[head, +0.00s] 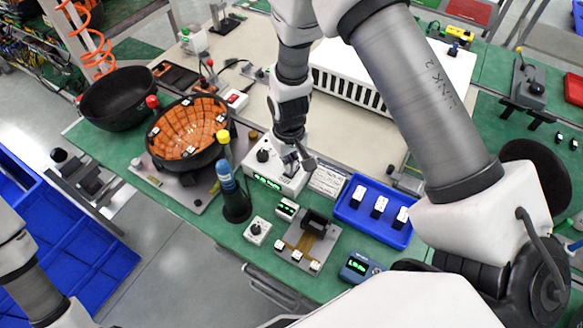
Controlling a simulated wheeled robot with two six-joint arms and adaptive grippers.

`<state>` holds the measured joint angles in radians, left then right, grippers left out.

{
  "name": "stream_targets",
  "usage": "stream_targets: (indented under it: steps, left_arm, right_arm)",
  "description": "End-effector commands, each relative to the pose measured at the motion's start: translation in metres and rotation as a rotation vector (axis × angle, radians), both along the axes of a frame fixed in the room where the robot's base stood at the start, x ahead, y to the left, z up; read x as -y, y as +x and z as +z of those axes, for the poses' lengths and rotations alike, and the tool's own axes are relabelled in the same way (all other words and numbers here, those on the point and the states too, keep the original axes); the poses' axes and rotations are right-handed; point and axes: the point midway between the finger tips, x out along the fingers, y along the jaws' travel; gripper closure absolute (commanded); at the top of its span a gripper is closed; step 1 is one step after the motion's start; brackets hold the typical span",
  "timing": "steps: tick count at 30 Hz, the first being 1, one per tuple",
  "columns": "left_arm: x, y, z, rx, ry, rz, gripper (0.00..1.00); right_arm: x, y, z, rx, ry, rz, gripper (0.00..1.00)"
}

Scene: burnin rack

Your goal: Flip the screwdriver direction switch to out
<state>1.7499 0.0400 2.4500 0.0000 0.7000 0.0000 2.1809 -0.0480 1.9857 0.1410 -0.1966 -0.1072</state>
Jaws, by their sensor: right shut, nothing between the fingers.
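The electric screwdriver (225,172), blue with a yellow top, stands upright in a black holder (236,207) on the green bench. To its right is a white box (272,182) with a green lit display and a black knob, which looks like the screwdriver's controller. My right gripper (294,163) points down at the right part of this box, shut and empty. Whether it touches the box I cannot tell. The gripper hides part of the box's top, and I cannot make out the direction switch or its setting. Only links of my left arm show at lower left.
A black bowl lined with orange segments (188,128) stands left of the screwdriver. A blue tray (373,228) with white-and-black parts and a printed card (327,181) lie to the right. A small knob box (257,231) and a fixture (306,244) sit in front.

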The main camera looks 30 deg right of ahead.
Motion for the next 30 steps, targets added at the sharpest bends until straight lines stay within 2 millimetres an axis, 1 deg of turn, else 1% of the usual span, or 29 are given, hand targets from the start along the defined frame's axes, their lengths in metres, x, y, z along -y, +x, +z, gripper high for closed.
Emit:
stream_targets:
  steps: [30]
  left_arm:
    - [0.000,0.000,-0.010,0.000,0.000,0.000,0.60]
  right_arm:
    - [0.000,0.000,-0.016,0.000,0.000,0.000,1.00]
